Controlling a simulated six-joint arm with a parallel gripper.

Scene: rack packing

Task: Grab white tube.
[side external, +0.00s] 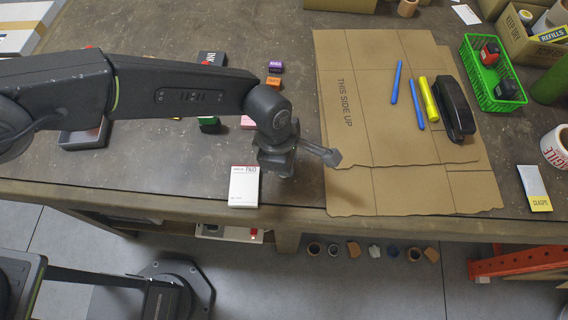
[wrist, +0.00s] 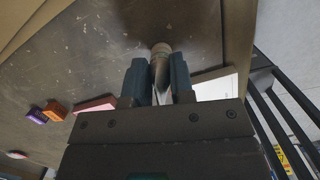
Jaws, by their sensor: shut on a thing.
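My gripper (wrist: 158,82) is shut on a pale, narrow tube (wrist: 160,58) in the wrist view. The tube sits between the two dark fingers, and its rounded greyish-brown end sticks out past the fingertips. In this light it looks more grey than white. In the side view my gripper (side external: 276,162) is low over the front part of the table, just right of a white box.
The white box (side external: 244,187) lies close beside my gripper near the table's front edge. A green basket (side external: 483,75) stands farther right.

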